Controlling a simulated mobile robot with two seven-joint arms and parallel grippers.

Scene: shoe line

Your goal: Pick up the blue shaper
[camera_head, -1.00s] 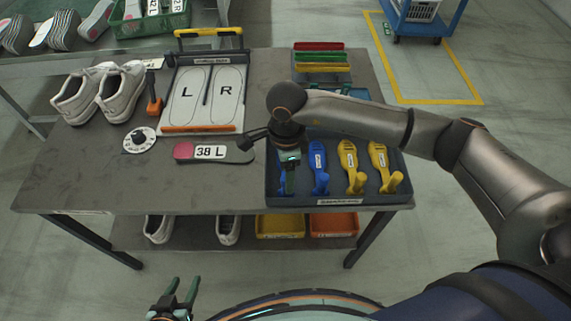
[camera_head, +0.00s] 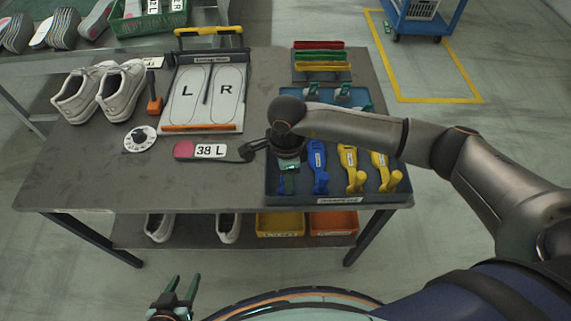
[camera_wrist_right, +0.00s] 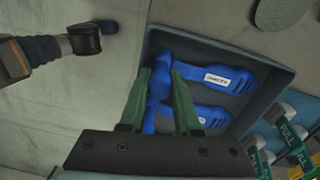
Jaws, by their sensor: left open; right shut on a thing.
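My right gripper (camera_head: 288,180) points down over the left end of the dark tray (camera_head: 335,202). In the right wrist view its green fingers (camera_wrist_right: 159,80) are shut on the knob end of a blue shaper (camera_wrist_right: 235,82), which still lies in the tray. In the head view the gripper and wrist mostly hide this shaper. A second blue shaper (camera_head: 318,165) lies just to its right in the tray; it also shows below the held one in the right wrist view (camera_wrist_right: 212,116). My left gripper (camera_head: 180,292) is open and empty, in front of the table.
Two yellow shapers (camera_head: 348,160) lie farther right in the tray. An insole labelled 38 L (camera_head: 210,151) lies left of the tray. A board marked L and R (camera_head: 204,95), white shoes (camera_head: 122,90) and a dial (camera_head: 140,139) stand farther left. Green-tabbed pieces (camera_head: 342,93) lie behind the arm.

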